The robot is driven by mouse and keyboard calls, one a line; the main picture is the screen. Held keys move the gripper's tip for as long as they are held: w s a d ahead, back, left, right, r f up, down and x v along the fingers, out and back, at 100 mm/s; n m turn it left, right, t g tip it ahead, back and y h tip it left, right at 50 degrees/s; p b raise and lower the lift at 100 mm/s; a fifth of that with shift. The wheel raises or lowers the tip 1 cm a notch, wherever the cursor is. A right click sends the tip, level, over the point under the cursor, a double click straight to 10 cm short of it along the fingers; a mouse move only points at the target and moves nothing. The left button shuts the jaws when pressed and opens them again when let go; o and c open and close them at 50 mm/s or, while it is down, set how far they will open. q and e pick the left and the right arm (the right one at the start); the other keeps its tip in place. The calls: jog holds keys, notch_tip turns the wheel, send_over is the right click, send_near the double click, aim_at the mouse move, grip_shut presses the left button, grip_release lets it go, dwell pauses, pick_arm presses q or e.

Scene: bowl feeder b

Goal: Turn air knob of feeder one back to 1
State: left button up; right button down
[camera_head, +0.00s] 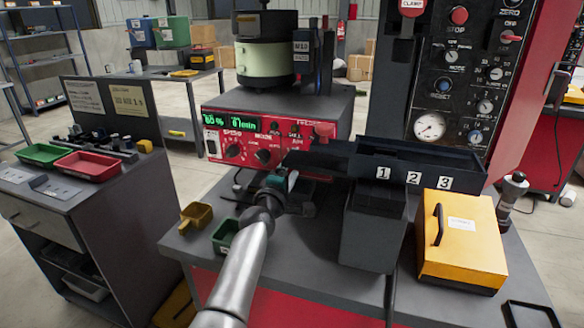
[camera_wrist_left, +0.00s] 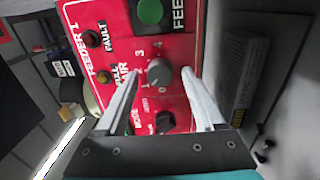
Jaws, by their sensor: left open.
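In the left wrist view the grey air knob (camera_wrist_left: 159,74) sits on a red panel (camera_wrist_left: 112,18) lettered FEEDER 1. Small white numerals run around the knob; which one it points at is too small to tell. My left gripper (camera_wrist_left: 160,77) is open, with one finger on each side of the knob; whether they touch it I cannot tell. In the head view my left gripper (camera_head: 285,182) is low in front of the red feeder unit, and my arm comes up from below. The air knob cannot be made out there. My right gripper is not in view.
On the panel a green FEED button (camera_wrist_left: 150,11) and a black knob (camera_wrist_left: 165,122) flank the air knob. A dark tray numbered 1, 2, 3 (camera_head: 420,165) and a yellow box (camera_head: 462,240) stand to the right. A yellow scoop (camera_head: 196,216) lies at left.

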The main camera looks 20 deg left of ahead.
pick_arm(q)
jog(key=s+p, duration=0.4)
jog(key=s, duration=1.1)
jog(key=shift+a+f, duration=0.25)
jog(key=shift+f, duration=0.1)
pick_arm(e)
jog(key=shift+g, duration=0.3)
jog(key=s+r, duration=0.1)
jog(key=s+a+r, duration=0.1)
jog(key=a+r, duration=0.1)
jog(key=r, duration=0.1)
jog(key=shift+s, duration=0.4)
pick_arm(q)
jog(key=shift+s, duration=0.1)
